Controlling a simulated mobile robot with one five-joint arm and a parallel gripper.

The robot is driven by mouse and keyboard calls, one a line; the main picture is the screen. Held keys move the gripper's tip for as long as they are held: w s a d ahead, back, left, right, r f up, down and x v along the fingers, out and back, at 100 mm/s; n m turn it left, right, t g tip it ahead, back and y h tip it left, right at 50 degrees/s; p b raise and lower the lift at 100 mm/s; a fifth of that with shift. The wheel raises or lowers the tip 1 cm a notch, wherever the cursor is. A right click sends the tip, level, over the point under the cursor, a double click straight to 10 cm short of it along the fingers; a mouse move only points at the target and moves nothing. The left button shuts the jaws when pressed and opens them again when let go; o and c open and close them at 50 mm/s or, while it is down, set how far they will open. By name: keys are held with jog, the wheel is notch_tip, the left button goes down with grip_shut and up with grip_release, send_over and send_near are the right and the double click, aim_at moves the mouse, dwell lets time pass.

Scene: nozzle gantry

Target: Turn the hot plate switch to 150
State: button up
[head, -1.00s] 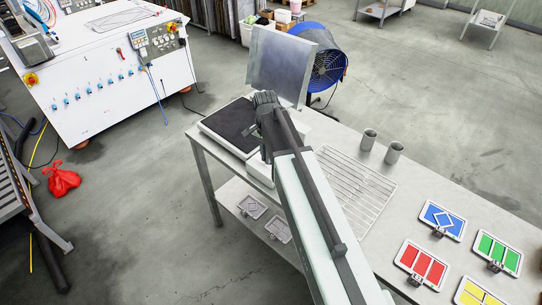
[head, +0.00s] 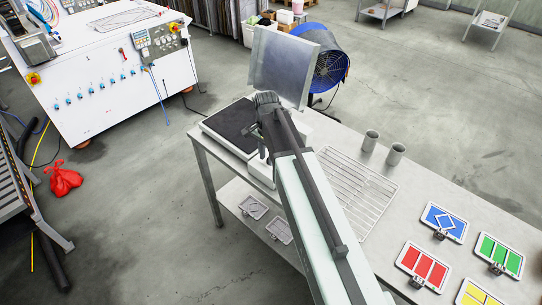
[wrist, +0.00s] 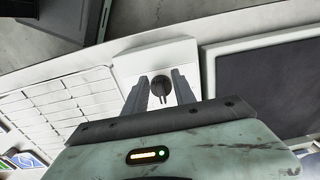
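The hot plate has a dark square top (head: 232,124) and a pale body. In the wrist view its dark top (wrist: 270,85) is at the right, beside a white control section (wrist: 125,68). The dark round switch knob (wrist: 160,85) sits on that section. My gripper (wrist: 159,77) is open, with one finger seen on each side of the knob; I cannot tell whether they touch it. No dial numbers are readable. In the head view my gripper (head: 262,145) is over the hot plate's right part, and my arm hides the knob.
An upright metal sheet (head: 285,65) stands behind the hot plate, with a blue fan (head: 330,70) beyond. A wire rack (head: 355,190), two metal cups (head: 370,140) and coloured panels (head: 424,267) occupy the table to the right.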

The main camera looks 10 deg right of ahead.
jog(key=shift+r, duration=0.15)
notch_tip(320, 180, up, 8)
jog(key=p, duration=0.8)
jog(key=shift+f, duration=0.25)
jog(key=shift+d+f, duration=0.1)
